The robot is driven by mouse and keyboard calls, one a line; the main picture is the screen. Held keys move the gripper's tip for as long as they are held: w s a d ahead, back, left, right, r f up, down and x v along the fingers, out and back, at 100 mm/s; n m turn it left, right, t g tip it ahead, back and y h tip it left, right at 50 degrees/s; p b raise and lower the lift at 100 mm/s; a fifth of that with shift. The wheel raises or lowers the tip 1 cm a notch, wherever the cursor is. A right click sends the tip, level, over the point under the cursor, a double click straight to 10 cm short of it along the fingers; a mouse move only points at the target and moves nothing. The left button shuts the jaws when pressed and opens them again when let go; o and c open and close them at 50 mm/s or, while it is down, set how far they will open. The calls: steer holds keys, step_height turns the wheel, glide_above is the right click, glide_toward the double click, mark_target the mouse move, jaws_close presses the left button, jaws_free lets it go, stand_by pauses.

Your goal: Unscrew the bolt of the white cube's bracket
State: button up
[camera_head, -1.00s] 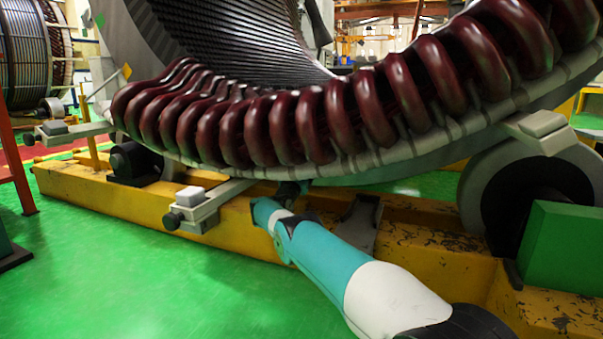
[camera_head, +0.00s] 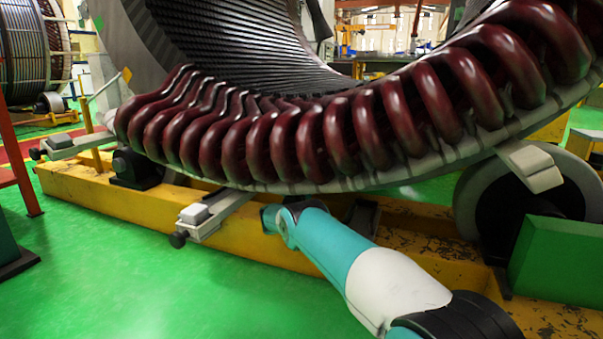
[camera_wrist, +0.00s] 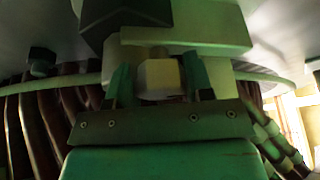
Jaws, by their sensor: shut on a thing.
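In the wrist view my gripper (camera_wrist: 157,82) has its two teal fingers on either side of a pale, hex-shaped bolt head (camera_wrist: 160,77). It is shut on that bolt. The bolt sits under a pale bracket part (camera_wrist: 215,43), with a dark angular block (camera_wrist: 128,16) in front of it. In the head view my gripper is hidden beneath the stator, beyond my arm. I cannot tell whether the gripped bolt belongs to this bracket.
The stator's dark red coils (camera_head: 290,140) hang low over my arm. A yellow base beam (camera_head: 100,195) runs beneath. Other brackets show at left (camera_head: 60,142) and right (camera_head: 535,166). A green block (camera_head: 555,260) stands right. The green floor (camera_head: 130,290) at front left is clear.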

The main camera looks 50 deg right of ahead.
steer(key=o, duration=0.9)
steer(key=shift+a, duration=0.1)
steer(key=shift+s+a+f+p, duration=0.15)
steer(key=shift+a+p, duration=0.15)
steer(key=shift+p, duration=0.15)
steer(key=shift+p+v, duration=6.8)
steer(key=shift+v, duration=1.5)
steer(key=shift+s+d, duration=0.1)
